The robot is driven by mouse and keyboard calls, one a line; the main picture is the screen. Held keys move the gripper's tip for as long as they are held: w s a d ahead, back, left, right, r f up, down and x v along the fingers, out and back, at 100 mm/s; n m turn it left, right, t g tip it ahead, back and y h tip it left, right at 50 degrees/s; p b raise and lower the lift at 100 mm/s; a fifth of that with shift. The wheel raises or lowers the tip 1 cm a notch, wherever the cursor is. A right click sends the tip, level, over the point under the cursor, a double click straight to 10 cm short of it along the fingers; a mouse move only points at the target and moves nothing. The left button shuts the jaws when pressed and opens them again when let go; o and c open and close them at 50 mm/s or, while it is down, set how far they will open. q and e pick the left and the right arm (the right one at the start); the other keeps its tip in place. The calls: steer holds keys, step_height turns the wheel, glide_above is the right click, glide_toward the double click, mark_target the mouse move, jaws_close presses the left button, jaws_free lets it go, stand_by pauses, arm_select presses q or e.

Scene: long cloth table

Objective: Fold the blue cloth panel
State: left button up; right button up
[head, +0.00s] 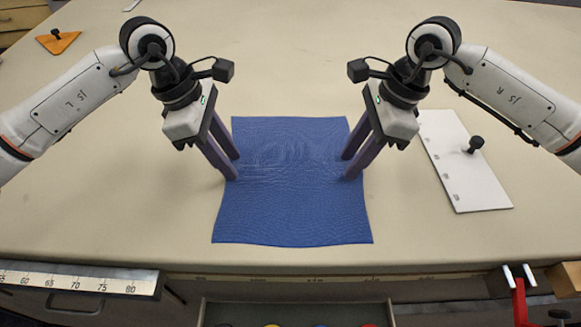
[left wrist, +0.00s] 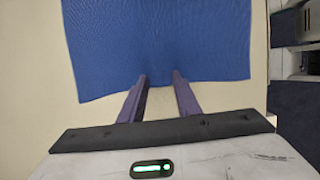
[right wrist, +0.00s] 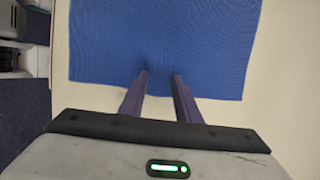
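The blue cloth panel (head: 292,205) lies flat and spread out on the table, with faint ripples in its upper middle. My left gripper (head: 235,168) is at the cloth's left edge, its two fingers apart with a gap between the tips. My right gripper (head: 348,168) is at the right edge in the same way, fingers apart. In the left wrist view the fingertips (left wrist: 159,78) reach just over the edge of the cloth (left wrist: 155,40). In the right wrist view the fingertips (right wrist: 160,76) also overlap the cloth edge (right wrist: 165,40). I see no cloth pinched between the fingers of either gripper.
A white board (head: 462,165) with a black knob (head: 475,144) lies right of the cloth. An orange triangle (head: 58,41) with a knob is at the far left. A metal ruler (head: 80,280) runs along the front left edge. The table behind the cloth is clear.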

arm_select(q)
jaws_close()
arm_select(e)
jaws_close()
arm_select(q)
steer(key=shift+r, duration=0.1)
arm_select(e)
steer(key=shift+r, duration=0.1)
